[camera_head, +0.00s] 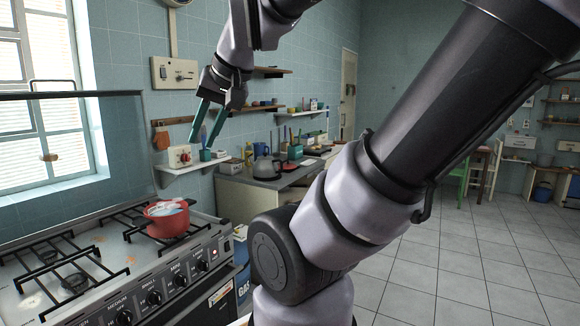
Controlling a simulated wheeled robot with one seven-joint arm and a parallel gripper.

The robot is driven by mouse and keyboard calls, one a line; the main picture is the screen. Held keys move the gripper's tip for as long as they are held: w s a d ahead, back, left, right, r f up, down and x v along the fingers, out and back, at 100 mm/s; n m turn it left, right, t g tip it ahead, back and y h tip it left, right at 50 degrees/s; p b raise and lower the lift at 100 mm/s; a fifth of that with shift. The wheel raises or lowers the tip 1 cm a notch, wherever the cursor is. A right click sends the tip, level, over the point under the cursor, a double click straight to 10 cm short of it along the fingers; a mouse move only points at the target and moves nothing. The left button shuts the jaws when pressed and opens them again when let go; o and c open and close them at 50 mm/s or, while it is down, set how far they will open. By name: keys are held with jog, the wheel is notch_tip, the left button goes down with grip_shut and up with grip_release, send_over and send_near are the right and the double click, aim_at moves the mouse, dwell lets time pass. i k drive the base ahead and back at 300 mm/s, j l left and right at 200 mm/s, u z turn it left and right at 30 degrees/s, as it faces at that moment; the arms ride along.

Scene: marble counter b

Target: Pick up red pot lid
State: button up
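A red pot (167,220) stands on the rear right burner of the stove, with a pale blue-white patch on its top. I cannot tell whether that top is a lid or the open inside of the pot. A small red item (295,152) on the far counter is too small to identify. My gripper (201,142) hangs in the air above and right of the pot in the picture, pointing down. Its two teal fingers are apart, with no object visible between them.
The stove (110,275) has black grates and a raised glass cover (70,170) behind it. A wall shelf (195,165) shows behind my gripper. A kettle (267,168) stands on the far counter (250,190). Open tiled floor (450,270) lies to the right.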

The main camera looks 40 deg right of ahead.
aim_at(285, 166)
jog(key=i+l+z, duration=0.1)
jog(key=i+l, duration=0.45)
jog(key=l, duration=0.4)
jog(key=i+l+z, duration=0.15)
jog(key=i+l, duration=0.4)
jog(key=l, duration=0.35)
jog(key=i+l+z, duration=0.1)
jog(key=i+l, duration=0.5)
jog(key=l, duration=0.2)
jog(key=i+l+z, duration=0.15)
jog(key=i+l, duration=0.5)
jog(key=l, duration=0.15)
